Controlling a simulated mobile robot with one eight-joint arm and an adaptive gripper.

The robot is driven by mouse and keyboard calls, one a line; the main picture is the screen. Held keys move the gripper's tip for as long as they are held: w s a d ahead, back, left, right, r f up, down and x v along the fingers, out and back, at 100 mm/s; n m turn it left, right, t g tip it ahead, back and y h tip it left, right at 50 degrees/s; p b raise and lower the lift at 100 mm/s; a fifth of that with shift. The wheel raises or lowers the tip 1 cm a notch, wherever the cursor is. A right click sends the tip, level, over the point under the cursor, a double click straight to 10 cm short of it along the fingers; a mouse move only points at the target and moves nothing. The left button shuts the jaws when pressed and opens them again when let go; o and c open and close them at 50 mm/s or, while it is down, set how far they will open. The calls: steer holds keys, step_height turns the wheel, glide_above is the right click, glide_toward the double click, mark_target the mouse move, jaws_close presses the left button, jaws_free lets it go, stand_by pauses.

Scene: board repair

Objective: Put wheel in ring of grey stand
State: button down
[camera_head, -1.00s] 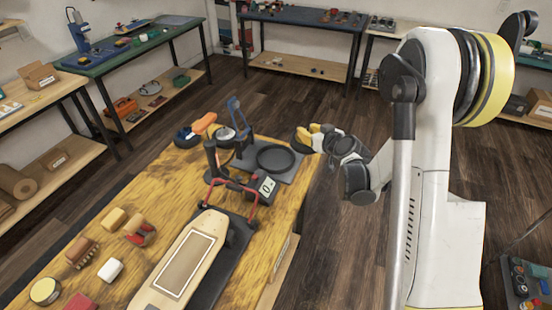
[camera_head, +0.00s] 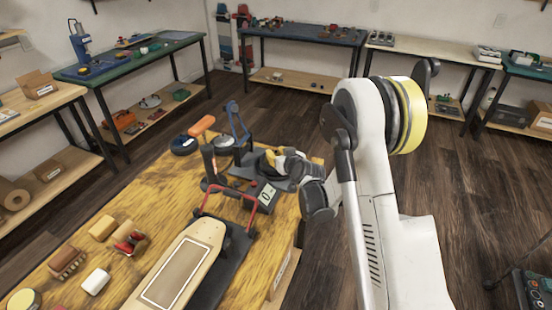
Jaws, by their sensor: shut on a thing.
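The grey stand (camera_head: 241,170) with its blue upright sits at the far right end of the wooden workbench. Its round ring is now mostly covered by my gripper (camera_head: 270,158). The wheel is over or at the ring. I cannot tell whether it is inside the ring or still above it.
A blue-and-dark wheel (camera_head: 184,145) and a grey round part (camera_head: 224,142) lie left of the stand. An orange-topped tool (camera_head: 202,126), a display box (camera_head: 265,196) and a red-handled frame (camera_head: 224,213) stand close by. A skateboard deck (camera_head: 180,265) lies in front.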

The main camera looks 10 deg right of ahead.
steer(key=shift+f, duration=0.1)
steer(key=shift+f, duration=0.1)
steer(key=c, duration=1.2)
jaws_free()
steer(key=shift+c, duration=0.2)
